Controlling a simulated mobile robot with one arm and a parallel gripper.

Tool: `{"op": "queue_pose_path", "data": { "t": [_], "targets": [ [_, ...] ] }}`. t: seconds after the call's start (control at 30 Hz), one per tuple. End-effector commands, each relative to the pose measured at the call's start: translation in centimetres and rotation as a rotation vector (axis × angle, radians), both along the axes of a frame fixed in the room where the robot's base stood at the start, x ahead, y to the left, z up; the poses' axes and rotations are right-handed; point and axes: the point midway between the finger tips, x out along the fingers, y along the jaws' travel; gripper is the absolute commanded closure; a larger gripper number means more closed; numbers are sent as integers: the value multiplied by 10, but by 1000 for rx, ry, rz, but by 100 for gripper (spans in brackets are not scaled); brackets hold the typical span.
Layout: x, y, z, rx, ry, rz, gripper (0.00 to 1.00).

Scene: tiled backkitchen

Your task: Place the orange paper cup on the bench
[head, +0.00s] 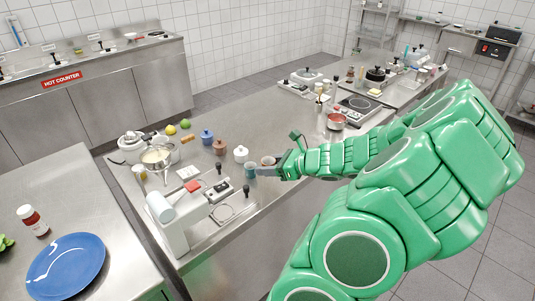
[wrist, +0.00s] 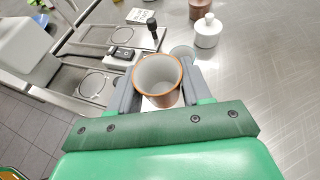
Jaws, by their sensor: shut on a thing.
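The orange paper cup (wrist: 158,75), white inside with an orange-brown rim and outer wall, stands upright between my two grey fingers in the wrist view. My gripper (wrist: 158,84) is shut on it, one finger on each side. In the head view, the cup (head: 267,160) shows small at the tip of my gripper (head: 268,169), over the steel bench (head: 285,130) near its front edge. I cannot tell whether its base touches the bench.
A white lidded jar (head: 241,154), a brown jar (head: 219,147) and a blue jar (head: 206,136) stand left of my gripper. A red-brown pot (head: 336,122) stands right. Bare steel lies behind the cup.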

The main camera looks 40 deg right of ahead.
Motion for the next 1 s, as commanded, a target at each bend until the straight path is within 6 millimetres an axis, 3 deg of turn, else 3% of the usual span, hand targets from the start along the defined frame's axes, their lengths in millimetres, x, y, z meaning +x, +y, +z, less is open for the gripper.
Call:
{"op": "queue_pose_path", "data": {
  "t": [0.23, 1.0],
  "targets": [
    [0, 0, -28, 1, 2, -1, 82],
    [0, 0, -70, 0, 0, 0, 82]
  ]
}}
